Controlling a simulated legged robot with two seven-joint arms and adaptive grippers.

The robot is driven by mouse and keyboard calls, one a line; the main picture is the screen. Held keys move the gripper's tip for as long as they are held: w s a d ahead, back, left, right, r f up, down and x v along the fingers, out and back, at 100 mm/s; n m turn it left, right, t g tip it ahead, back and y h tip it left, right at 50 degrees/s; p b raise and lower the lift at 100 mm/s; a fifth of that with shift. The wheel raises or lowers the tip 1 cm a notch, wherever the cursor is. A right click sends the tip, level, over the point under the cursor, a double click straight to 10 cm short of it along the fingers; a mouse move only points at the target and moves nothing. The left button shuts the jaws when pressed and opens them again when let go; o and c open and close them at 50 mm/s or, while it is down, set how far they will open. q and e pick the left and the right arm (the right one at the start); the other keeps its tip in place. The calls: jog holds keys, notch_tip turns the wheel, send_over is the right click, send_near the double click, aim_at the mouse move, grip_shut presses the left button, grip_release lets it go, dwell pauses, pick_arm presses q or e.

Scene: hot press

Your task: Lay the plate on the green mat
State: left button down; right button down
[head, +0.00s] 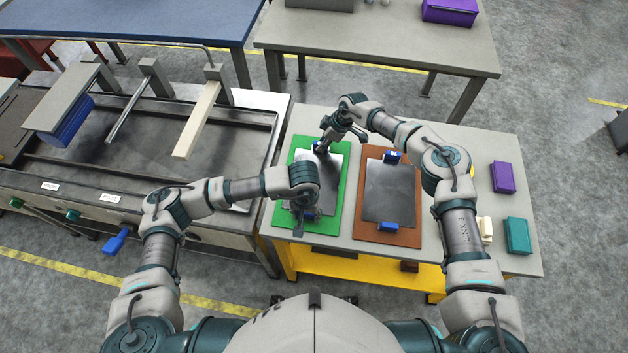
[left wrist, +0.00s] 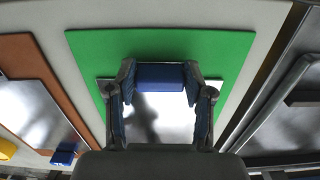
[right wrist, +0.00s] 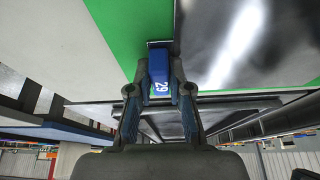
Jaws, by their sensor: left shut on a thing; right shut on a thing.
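My right gripper (head: 321,149) is shut on the far blue handle, which shows with a white number in the right wrist view (right wrist: 160,70). I cannot tell whether the plate touches the mat. My left forearm hides part of the plate.
A brown mat (head: 411,236) with a second metal plate (head: 390,190) lies to the right on the same table. Purple (head: 503,177) and teal (head: 517,236) boxes stand at the table's right. A press machine (head: 120,195) with hanging bars is at the left.

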pick_arm(q)
jog(key=shift+c, duration=2.2)
grip_release()
jog(key=shift+s, duration=0.2)
pick_arm(e)
jog(key=c, duration=1.1)
grip_release()
jog(key=shift+w+r, duration=0.1)
jog(key=shift+r, duration=0.05)
pick_arm(q)
jog(key=shift+w+r, duration=0.1)
jog(key=shift+r, duration=0.3)
notch_tip(320, 180, up, 11)
pick_arm(e)
jog(key=v, duration=1.1)
jog(key=shift+d+r, duration=0.25)
jog(key=shift+r, duration=0.05)
pick_arm(q)
jog(key=shift+r+p, duration=0.2)
jog(key=shift+p, duration=0.1)
